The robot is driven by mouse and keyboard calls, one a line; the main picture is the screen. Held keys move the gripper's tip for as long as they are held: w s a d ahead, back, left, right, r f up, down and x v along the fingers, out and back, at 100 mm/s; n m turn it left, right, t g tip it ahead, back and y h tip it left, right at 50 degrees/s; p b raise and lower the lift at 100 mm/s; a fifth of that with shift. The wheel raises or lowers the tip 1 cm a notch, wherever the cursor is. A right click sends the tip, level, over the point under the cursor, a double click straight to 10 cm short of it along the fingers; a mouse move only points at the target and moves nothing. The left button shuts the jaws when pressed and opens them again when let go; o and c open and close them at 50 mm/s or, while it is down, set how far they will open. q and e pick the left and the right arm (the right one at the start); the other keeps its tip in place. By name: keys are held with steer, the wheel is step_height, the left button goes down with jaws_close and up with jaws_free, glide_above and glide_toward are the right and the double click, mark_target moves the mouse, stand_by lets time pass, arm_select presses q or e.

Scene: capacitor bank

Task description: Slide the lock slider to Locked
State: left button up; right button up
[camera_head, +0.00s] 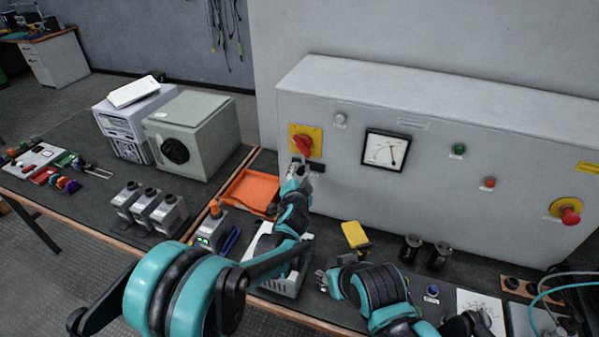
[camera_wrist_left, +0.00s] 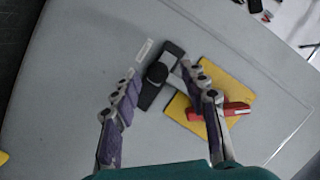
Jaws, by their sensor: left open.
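The lock slider (camera_wrist_left: 157,73) is a dark knob on a short black track (camera_wrist_left: 172,52) on the grey cabinet face. In the head view the track (camera_head: 318,167) shows just below the red rotary switch (camera_head: 303,144) on its yellow plate. My left gripper (camera_head: 297,172) is at the cabinet face by the track. In the left wrist view the open fingers (camera_wrist_left: 158,72) stand either side of the knob, with gaps showing; contact cannot be told. The right fingertip overlaps the view of the yellow plate. My right gripper (camera_head: 323,281) is low over the bench; its jaws are unclear.
The cabinet (camera_head: 440,120) also carries a gauge (camera_head: 385,150), green (camera_head: 459,150) and orange (camera_head: 489,183) buttons and a red emergency stop (camera_head: 569,215). An orange tray (camera_head: 250,192) lies left of my left forearm. Black cylinders (camera_head: 410,249) stand on the bench at right.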

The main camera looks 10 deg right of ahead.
arm_select(q)
steer(key=v, duration=0.8)
steer(key=shift+s, duration=0.25)
steer(key=shift+a+r, duration=0.1)
steer(key=s+a+r+n+g+y, duration=0.15)
steer(key=s+a+n, duration=0.25)
steer(key=a, duration=0.8)
steer(key=s+a+r+n+g+y, duration=0.1)
steer(key=s+a+r+n+y, duration=0.2)
steer(key=a, duration=0.8)
steer(key=s+a+f+n+g, duration=0.2)
steer(key=s+a, duration=0.3)
steer(key=s, duration=0.5)
steer(key=s+a+f+n+g, duration=0.2)
steer(key=s+a+f+n, duration=0.2)
steer(key=s, duration=0.6)
steer(key=shift+a+f, duration=0.15)
steer(key=shift+a, duration=0.7)
steer(key=shift+g, duration=0.25)
steer(key=shift+c, duration=1.2)
steer(key=shift+d, duration=0.15)
